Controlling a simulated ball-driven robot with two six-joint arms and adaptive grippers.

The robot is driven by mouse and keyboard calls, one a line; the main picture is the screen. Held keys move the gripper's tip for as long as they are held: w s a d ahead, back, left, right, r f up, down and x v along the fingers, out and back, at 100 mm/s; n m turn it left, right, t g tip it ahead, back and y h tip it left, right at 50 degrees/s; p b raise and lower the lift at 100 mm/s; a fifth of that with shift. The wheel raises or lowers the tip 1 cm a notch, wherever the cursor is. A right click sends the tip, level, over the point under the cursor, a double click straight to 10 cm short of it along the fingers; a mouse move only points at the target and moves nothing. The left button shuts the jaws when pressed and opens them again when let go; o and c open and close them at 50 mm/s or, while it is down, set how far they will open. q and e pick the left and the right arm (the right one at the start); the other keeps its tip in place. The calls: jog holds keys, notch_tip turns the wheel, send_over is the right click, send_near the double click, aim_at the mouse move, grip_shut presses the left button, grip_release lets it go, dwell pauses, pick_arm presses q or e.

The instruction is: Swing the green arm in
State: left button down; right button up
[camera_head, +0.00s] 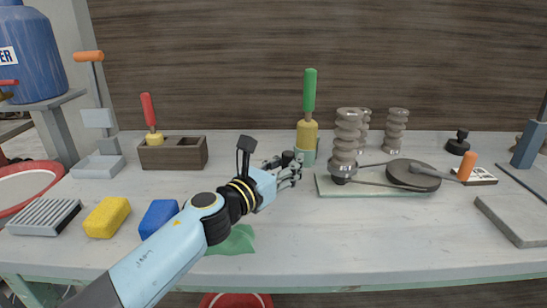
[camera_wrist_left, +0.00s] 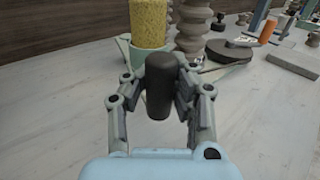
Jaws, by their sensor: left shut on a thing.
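My left gripper (camera_head: 291,168) is shut on a dark upright cylindrical grip (camera_wrist_left: 160,85), with one finger on each side of it in the left wrist view. In the head view the grip's dark top (camera_head: 287,157) shows above the fingers. Just behind it stands a pale green holder (camera_head: 309,157) with a yellow sponge brush (camera_head: 307,134) that has a green handle (camera_head: 310,90). The yellow part also shows in the left wrist view (camera_wrist_left: 148,22). I cannot tell where the green arm joins the grip. My right gripper is not in view.
A glass-like board (camera_head: 375,190) with ribbed grey columns (camera_head: 347,140) and a dark disc (camera_head: 413,175) stands to the right. A wooden box (camera_head: 173,153), a blue sponge (camera_head: 158,217) and a yellow sponge (camera_head: 106,217) are left. A green cloth (camera_head: 235,241) lies under my left arm.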

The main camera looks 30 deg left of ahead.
pick_arm(q)
jog(key=w+d, duration=0.1)
jog(key=d, duration=0.5)
jog(key=shift+w+d+f, duration=0.2)
jog(key=shift+d+f, duration=0.1)
jog(key=shift+f, duration=0.15)
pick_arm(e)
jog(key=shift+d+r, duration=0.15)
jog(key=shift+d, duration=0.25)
pick_arm(q)
jog(key=c, duration=1.7)
grip_release()
jog(key=o, duration=0.7)
jog(key=shift+s+d+r, duration=0.15)
jog(key=shift+s+r, duration=0.05)
jog(key=shift+r, duration=0.1)
jog(key=shift+c, duration=0.2)
jog(key=shift+w, duration=0.15)
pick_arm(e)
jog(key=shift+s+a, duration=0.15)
pick_arm(q)
jog(key=s+a, duration=0.2)
jog(key=s, duration=0.9)
jog(key=shift+s+a, duration=0.35)
jog(key=shift+s, duration=0.05)
